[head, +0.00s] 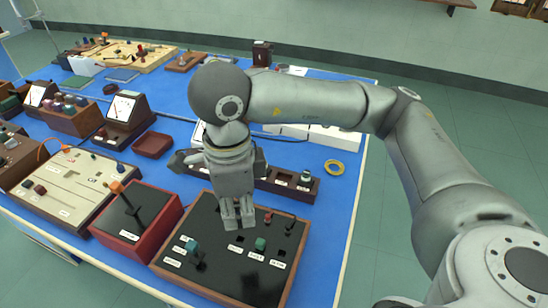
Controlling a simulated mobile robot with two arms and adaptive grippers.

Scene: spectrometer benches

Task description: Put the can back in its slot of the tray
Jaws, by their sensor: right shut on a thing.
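My right gripper (238,224) points down over the dark control panel (215,225). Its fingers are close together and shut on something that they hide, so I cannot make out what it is. A long dark brown tray (275,184) lies behind the panel, partly covered by the gripper. A small dark can-like piece with a pale top (305,178) stands at the tray's right end. I cannot tell whether this is the task's can. My left gripper is out of view.
The panel carries green knobs (260,244) and small switches. A red-sided box with a lever (130,213) stands left of it. Meters and other apparatus crowd the left. The blue bench (335,215) is clear along its right edge.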

